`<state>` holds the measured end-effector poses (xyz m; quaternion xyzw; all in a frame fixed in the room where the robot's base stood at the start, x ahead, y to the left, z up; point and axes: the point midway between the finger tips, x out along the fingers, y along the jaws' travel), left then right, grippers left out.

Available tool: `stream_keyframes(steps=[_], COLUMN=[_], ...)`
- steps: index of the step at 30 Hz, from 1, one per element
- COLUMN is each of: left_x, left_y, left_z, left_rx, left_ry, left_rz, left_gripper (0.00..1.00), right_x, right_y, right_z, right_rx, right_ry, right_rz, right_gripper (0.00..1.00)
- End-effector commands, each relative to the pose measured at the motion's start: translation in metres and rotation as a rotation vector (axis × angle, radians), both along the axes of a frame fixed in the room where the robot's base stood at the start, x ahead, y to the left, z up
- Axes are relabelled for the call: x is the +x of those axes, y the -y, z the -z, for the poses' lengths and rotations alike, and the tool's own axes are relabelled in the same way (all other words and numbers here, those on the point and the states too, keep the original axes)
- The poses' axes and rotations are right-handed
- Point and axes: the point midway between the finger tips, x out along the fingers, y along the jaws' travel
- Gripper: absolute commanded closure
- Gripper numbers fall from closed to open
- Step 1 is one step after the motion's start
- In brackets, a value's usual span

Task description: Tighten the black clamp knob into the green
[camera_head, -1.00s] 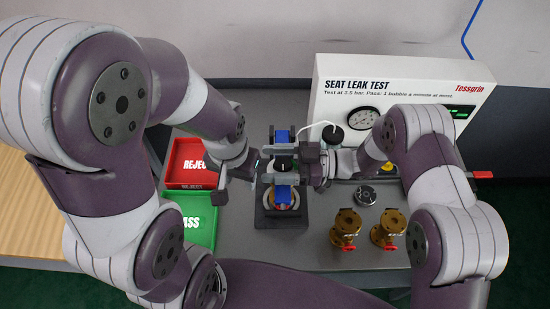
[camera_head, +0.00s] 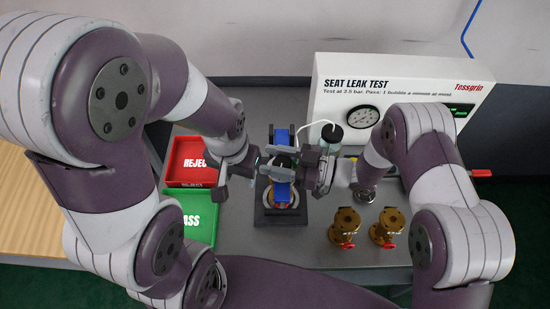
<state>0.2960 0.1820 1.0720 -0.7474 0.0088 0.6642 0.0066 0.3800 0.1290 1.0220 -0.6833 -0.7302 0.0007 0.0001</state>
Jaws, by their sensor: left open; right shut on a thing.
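The black clamp knob (camera_head: 284,160) is on top of the clamp fixture (camera_head: 281,214), which has blue parts (camera_head: 282,192) and a dark base. My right gripper (camera_head: 283,158) reaches in from the right and is shut on the knob, its fingers slanted across the fixture. The fingers cover much of the knob. My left gripper (camera_head: 240,176) is open and empty, just left of the fixture and apart from the knob. No green mark on the clamp can be made out.
A red REJECT tray (camera_head: 186,180) and a green PASS tray (camera_head: 203,240) are at left. Two brass valves (camera_head: 346,222) (camera_head: 386,229) stand at right. The seat leak tester (camera_head: 400,82) with gauge is behind, a black-capped cylinder (camera_head: 331,134) before it. Grey table is clear in front.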

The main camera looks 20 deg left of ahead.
Motion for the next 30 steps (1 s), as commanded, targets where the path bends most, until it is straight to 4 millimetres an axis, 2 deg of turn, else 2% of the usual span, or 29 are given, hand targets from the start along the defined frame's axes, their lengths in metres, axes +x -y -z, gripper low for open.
stream_keyframes(steps=[7, 18, 30], left_x=[0.000, 0.000, 0.000], left_y=[0.000, 0.000, 0.000], left_z=[-0.005, -0.002, 0.002], left_rx=[0.000, 0.000, 0.000], left_ry=[0.000, 0.000, 0.000], left_rz=[0.000, 0.000, 0.000], left_gripper=[0.55, 0.55, 0.55], right_x=[0.003, 0.008, 0.013], right_y=[0.000, 0.001, 0.003], right_z=[-0.002, -0.002, -0.002], right_rx=[0.002, 0.005, 0.006], right_ry=[0.002, 0.004, 0.004], right_rz=[0.227, 0.534, 0.719], right_gripper=[0.81, 0.81, 0.81])
